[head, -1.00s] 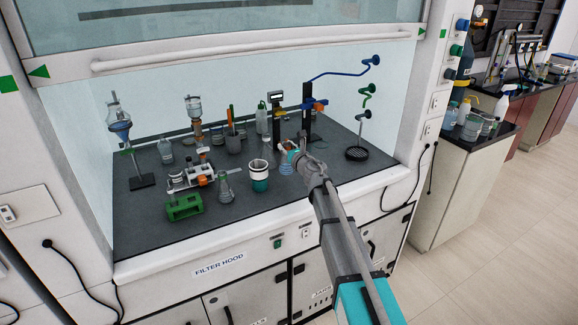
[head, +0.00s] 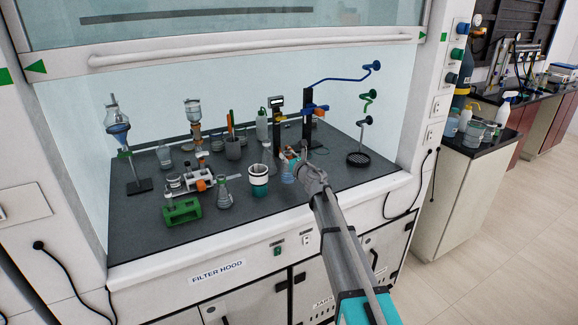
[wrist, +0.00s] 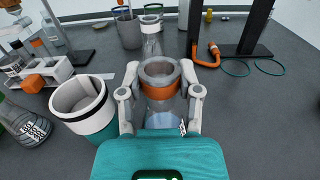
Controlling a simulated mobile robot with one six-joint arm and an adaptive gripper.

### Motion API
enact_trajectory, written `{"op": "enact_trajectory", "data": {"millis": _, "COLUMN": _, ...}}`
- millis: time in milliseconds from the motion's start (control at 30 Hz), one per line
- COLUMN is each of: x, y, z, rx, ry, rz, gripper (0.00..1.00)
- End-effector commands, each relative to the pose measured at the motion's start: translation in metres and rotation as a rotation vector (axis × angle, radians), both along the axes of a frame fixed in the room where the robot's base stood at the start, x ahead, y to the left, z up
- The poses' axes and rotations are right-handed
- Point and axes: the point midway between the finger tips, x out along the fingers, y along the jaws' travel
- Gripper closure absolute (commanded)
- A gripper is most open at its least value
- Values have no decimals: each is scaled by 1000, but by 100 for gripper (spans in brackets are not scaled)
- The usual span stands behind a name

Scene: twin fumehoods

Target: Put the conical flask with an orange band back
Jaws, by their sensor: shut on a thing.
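The conical flask with an orange band (wrist: 161,90) is upright between my fingers in the wrist view, its band just below the grey rim. My gripper (wrist: 160,78) is shut around its neck, and the teal gripper body hides its lower part. In the head view, my gripper (head: 293,157) is over the front middle of the hood worktop, with the flask's pale bluish body (head: 287,174) below it. I cannot tell whether its base touches the worktop.
A white cup with a teal band (wrist: 84,105) stands close left of the flask. Another conical flask (wrist: 151,42) stands just behind it, and a green-banded flask (head: 224,195) further left. A black stand (head: 307,118) rises behind. The worktop (head: 335,180) is clear to the right.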

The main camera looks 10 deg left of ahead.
Motion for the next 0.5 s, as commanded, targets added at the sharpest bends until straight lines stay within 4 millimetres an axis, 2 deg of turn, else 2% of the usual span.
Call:
{"op": "enact_trajectory", "data": {"millis": 100, "x": 8, "y": 0, "z": -11, "rx": 0, "ry": 0, "rz": 0, "gripper": 100}}
{"op": "enact_trajectory", "data": {"millis": 300, "x": 6, "y": 0, "z": -29, "rx": 0, "ry": 0, "rz": 0, "gripper": 100}}
{"op": "enact_trajectory", "data": {"millis": 500, "x": 6, "y": -1, "z": -38, "rx": 0, "ry": 0, "rz": -1, "gripper": 100}}
